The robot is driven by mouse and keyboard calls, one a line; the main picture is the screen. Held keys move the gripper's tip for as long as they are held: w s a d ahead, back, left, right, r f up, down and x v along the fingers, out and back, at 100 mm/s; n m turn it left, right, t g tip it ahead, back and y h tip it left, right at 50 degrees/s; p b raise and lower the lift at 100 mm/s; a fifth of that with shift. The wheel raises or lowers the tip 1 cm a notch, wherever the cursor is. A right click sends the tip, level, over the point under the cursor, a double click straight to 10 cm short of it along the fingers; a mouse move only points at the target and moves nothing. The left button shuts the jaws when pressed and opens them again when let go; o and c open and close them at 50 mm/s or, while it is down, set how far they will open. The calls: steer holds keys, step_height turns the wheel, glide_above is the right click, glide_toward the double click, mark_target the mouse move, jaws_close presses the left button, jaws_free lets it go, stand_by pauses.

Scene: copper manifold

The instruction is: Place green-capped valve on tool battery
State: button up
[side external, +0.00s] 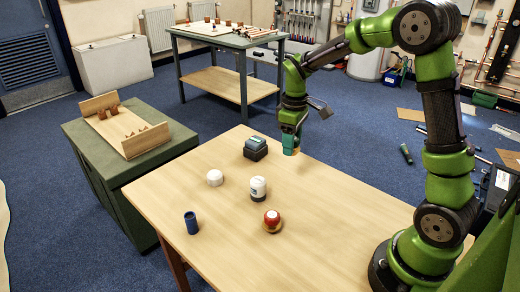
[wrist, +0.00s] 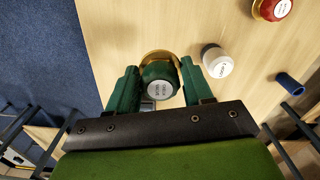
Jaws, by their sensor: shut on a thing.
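The green-capped valve, with a brass base, shows between my gripper's fingers (wrist: 160,88) in the wrist view; its green cap (wrist: 160,82) has a pale round label. In the side view my gripper (side external: 291,143) is shut on the valve, whose brass part (side external: 292,151) shows at the fingertips. It looks held above the table, right of the battery. The tool battery (side external: 256,149) is a dark block with a blue-grey top, standing on the wooden table.
On the table (side external: 330,225) stand a white-capped valve (side external: 258,189), a red-capped valve (side external: 272,220), a white round piece (side external: 215,178) and a blue cylinder (side external: 191,223). A green cabinet (side external: 128,165) bears a wooden rack (side external: 122,124) at left. The table's right part is clear.

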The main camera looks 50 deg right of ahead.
steer(key=shift+m, duration=0.4)
steer(key=w+d, duration=0.1)
steer(key=w, duration=0.4)
steer(key=w+d, duration=0.1)
steer(key=w, duration=0.5)
steer(key=w+d, duration=0.1)
steer(key=w, duration=0.4)
steer(key=shift+w+d+f, duration=0.1)
steer(key=shift+w+f, duration=0.15)
steer(key=shift+f, duration=1.85)
steer(key=shift+f, duration=0.1)
steer(key=o, duration=1.1)
